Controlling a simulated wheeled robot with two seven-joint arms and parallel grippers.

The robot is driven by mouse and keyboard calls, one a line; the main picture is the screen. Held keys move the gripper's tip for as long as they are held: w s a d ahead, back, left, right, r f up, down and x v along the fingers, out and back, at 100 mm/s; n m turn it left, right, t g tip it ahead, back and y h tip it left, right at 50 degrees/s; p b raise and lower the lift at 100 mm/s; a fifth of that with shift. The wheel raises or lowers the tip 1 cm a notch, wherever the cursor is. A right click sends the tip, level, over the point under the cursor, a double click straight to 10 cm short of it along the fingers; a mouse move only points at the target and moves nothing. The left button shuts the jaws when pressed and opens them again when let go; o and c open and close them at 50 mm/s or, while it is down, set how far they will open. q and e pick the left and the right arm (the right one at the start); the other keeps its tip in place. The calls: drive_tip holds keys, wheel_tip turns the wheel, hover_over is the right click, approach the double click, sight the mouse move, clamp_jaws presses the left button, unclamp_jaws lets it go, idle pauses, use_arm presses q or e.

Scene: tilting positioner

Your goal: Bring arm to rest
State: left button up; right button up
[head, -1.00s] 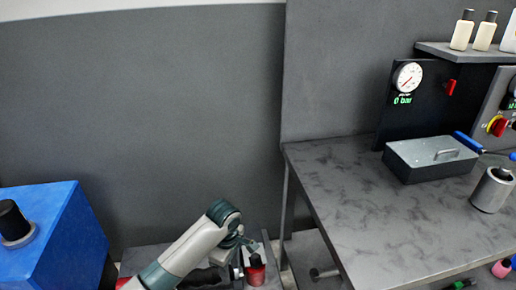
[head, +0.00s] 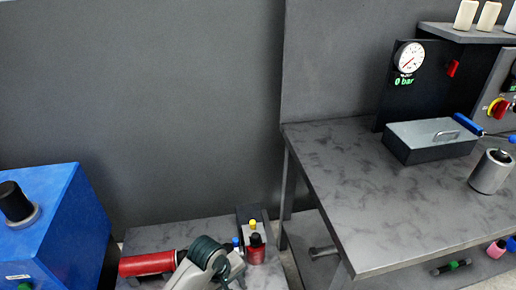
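One of my arms shows at the bottom centre of the head view, a pale link with a dark green joint (head: 205,252). It reaches over a low grey table (head: 190,235). The end of this arm is at the lower edge, and I cannot make out its fingers or whether they are open or shut. No second arm shows.
A red cylinder (head: 148,263) lies left of the arm, and a red bottle (head: 256,248) stands right of it. A blue machine (head: 50,225) stands at the left. The workbench (head: 370,215) at the right carries a lidded box (head: 430,140) and a metal cup (head: 491,172).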

use_arm(q)
drive_tip(key=s+a+r+m+t+y, duration=0.1)
drive_tip(key=s+a+m, duration=0.4)
drive_tip(key=s+a, duration=0.45)
drive_tip(key=s+a+r+m+t+y, duration=0.15)
drive_tip(key=s+a+m, duration=0.35)
drive_tip(key=s, duration=0.8)
drive_tip(key=s+f+x, duration=0.1)
drive_tip(key=s+x, duration=0.1)
drive_tip(key=x, duration=1)
drive_tip(key=s+d+x, duration=0.1)
drive_tip(key=s+x, duration=0.1)
drive_tip(key=x, duration=0.9)
drive_tip(key=s+f, duration=0.5)
drive_tip(key=f, duration=0.4)
drive_tip(key=s+f+h, duration=0.1)
drive_tip(key=s+f, duration=0.5)
drive_tip(key=f, duration=0.4)
drive_tip(key=shift+f, duration=0.2)
use_arm(e)
drive_tip(key=shift+w+r, duration=0.2)
drive_tip(key=shift+w, duration=0.8)
